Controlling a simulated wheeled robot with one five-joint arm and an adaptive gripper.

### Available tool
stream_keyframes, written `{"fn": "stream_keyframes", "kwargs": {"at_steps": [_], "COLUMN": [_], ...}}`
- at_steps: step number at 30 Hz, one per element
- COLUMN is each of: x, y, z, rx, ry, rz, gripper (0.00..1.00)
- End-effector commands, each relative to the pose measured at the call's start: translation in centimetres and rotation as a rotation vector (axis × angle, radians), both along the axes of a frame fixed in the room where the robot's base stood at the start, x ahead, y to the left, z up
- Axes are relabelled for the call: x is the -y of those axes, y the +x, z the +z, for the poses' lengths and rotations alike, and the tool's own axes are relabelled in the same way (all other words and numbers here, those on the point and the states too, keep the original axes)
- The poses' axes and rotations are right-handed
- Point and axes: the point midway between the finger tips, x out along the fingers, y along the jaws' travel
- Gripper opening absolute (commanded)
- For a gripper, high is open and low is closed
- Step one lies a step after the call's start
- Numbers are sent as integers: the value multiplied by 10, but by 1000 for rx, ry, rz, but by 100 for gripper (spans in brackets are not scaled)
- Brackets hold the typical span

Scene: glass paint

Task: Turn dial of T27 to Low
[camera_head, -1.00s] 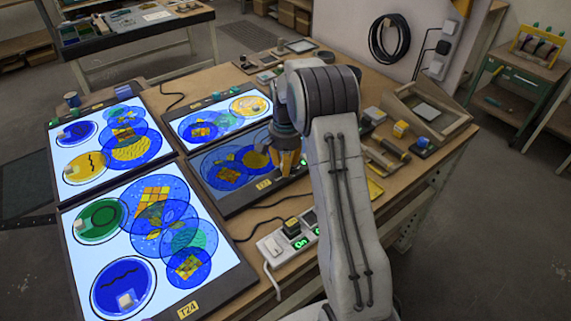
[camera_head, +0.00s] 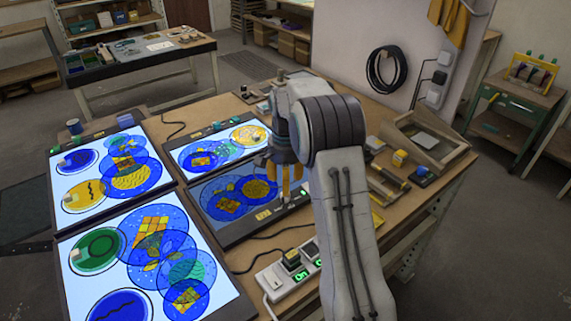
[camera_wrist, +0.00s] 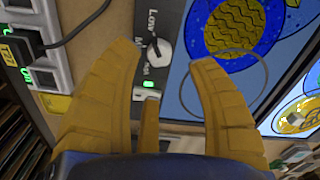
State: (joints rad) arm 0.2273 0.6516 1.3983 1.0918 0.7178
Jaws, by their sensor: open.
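T27 is a dimly lit light panel (camera_head: 222,207) in a dark frame, with blue and yellow glass circles on it and a yellow label (camera_head: 263,214). In the wrist view its frame carries a round dial (camera_wrist: 158,53) with a pale pointer ridge. Printed words sit beside the dial; "Low" is readable at the top and the others are partly cut off or hidden. The exact pointer setting is hard to tell. My gripper (camera_wrist: 163,58) is open and empty, its yellow fingers on either side of the dial in view. In the head view my gripper (camera_head: 291,184) hangs over T27's right end.
A green light (camera_wrist: 148,85) and a white button sit close to the dial. A power strip (camera_head: 285,275) with plugs and a cable lies in front of T27. Bright panels with glass circles (camera_head: 120,165) fill the table's left. A wooden tray (camera_head: 428,135) stands right.

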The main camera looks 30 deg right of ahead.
Motion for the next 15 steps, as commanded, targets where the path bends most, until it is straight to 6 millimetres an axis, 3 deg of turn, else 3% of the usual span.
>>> {"fn": "stream_keyframes", "kwargs": {"at_steps": [6, 15], "x": [0, 0], "y": [1, 0], "z": [36, 62], "rx": [4, 1], "ry": [-1, 0], "rz": [0, 0], "gripper": [53, 53]}}
